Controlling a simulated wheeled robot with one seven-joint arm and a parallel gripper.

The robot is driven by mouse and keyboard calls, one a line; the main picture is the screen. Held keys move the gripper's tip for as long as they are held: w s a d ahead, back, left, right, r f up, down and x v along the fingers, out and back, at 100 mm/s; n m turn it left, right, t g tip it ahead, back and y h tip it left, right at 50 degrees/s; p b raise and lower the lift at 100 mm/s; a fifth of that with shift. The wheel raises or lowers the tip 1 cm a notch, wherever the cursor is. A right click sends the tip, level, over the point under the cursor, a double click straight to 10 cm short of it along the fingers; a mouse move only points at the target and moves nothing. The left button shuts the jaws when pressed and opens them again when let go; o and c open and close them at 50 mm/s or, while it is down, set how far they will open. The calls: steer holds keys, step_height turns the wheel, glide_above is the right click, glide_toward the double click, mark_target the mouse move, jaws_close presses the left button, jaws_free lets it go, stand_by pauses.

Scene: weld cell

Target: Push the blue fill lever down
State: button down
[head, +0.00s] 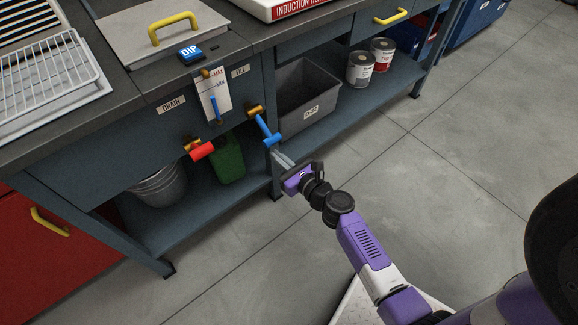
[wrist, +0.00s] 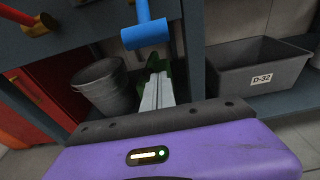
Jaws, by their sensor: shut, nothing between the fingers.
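The blue fill lever (head: 265,128) hangs from a brass valve under the FILL label on the bench front, slanting down to the right. Its crosswise blue grip is at the lower end. In the wrist view the blue lever (wrist: 146,30) is at the top, just above and beyond my fingers. My gripper (head: 278,156) is just below the blue grip in the head view, fingers together and empty. It also shows in the wrist view (wrist: 155,88). I cannot tell whether the fingertips touch the lever.
The red drain lever (head: 202,151) is left of the blue one. A metal bucket (head: 160,186), a green container (head: 229,158) and a grey D-32 bin (head: 307,95) stand below the bench. A bench leg (head: 272,175) is near my gripper. The floor to the right is clear.

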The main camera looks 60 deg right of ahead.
mark_target(263, 126)
step_height(263, 126, up, 4)
steer(key=p, duration=0.3)
stand_by(0.3)
steer(key=shift+s+a+r+p, duration=0.1)
steer(key=shift+s+r+p, duration=0.2)
steer(key=shift+r+p, duration=0.2)
steer(key=shift+s+a+r+p, duration=0.1)
steer(key=shift+s+r+p, duration=0.2)
steer(key=shift+r+p, duration=0.15)
